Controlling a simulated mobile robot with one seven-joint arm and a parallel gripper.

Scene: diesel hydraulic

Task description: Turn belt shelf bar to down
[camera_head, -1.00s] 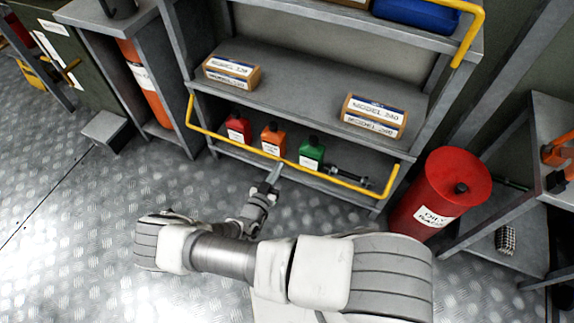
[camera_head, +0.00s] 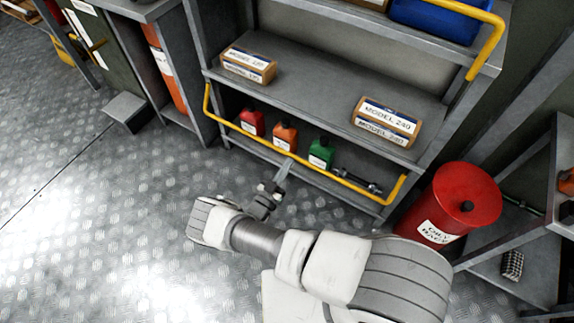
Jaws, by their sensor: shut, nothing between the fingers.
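A yellow bar (camera_head: 248,133) runs across the front of the low shelf, with both ends bent up to the shelf's sides. It hangs in front of a red bottle (camera_head: 252,122), an orange bottle (camera_head: 285,136) and a green bottle (camera_head: 321,153). Another yellow bar (camera_head: 490,45) shows at the upper shelf, partly cut off. Which bar is the belt shelf bar I cannot tell. My gripper (camera_head: 285,168) is shut and empty, pointing up at the low bar's middle from the front. Whether it touches the bar I cannot tell.
Boxes (camera_head: 248,65) (camera_head: 387,122) sit on the middle shelf. A red drum (camera_head: 452,203) stands close to the shelf's right side, beside a grey rack (camera_head: 540,225). A small step (camera_head: 126,108) is at left. The metal floor (camera_head: 110,215) at left is clear.

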